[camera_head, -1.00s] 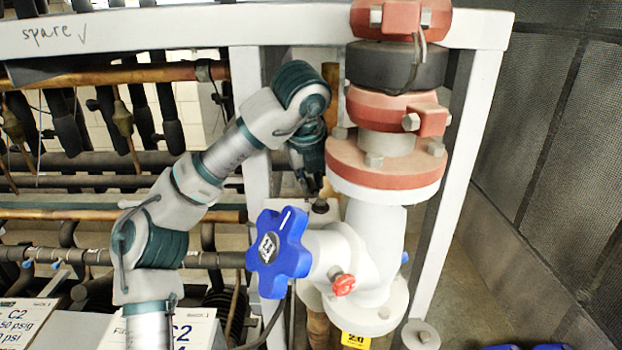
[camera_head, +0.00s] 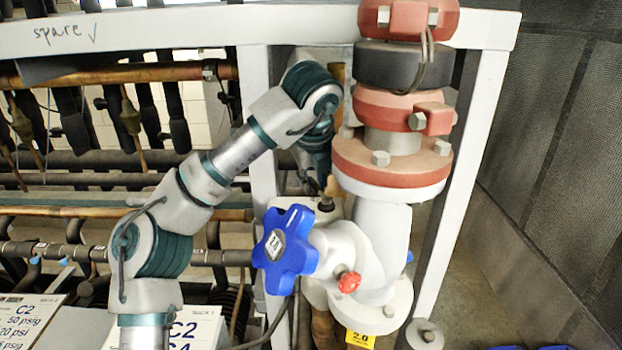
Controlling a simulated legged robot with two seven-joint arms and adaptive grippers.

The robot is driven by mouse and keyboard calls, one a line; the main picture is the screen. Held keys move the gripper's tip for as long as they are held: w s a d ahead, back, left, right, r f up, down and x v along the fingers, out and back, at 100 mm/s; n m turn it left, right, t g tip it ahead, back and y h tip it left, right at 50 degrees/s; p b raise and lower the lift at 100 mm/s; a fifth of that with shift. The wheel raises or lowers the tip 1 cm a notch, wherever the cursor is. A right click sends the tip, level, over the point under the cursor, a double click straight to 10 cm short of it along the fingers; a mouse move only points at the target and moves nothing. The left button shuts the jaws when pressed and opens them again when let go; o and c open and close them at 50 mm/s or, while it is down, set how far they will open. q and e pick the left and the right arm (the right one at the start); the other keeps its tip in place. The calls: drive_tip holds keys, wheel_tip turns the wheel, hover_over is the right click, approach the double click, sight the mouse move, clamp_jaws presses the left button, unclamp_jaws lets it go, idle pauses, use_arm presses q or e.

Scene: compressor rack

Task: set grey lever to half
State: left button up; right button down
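My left arm comes in from the left and bends down behind the white valve body. My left gripper (camera_head: 323,184) points downward beside the red flange, just above a dark knob-like part (camera_head: 325,204) on a pale block. Its fingertips are small and partly hidden, so I cannot tell whether they are open or touch anything. I cannot make out a grey lever for certain; it may be hidden behind the gripper or the valve. My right gripper is not in view.
A blue star-shaped handwheel (camera_head: 285,250) and a small red knob (camera_head: 348,282) stick out in front of the white valve (camera_head: 380,240). A red flange (camera_head: 392,160) sits above. A white frame post (camera_head: 470,170) and mesh wall (camera_head: 560,130) stand to the right.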

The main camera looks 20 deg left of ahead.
use_arm(q)
drive_tip(key=shift+o, duration=0.7)
drive_tip(key=shift+w, duration=0.1)
drive_tip(key=v, duration=0.6)
drive_tip(key=shift+s+d+r, duration=0.2)
drive_tip(key=shift+s+r, duration=0.05)
drive_tip(key=shift+r, duration=0.3)
drive_tip(key=shift+w+f, duration=0.1)
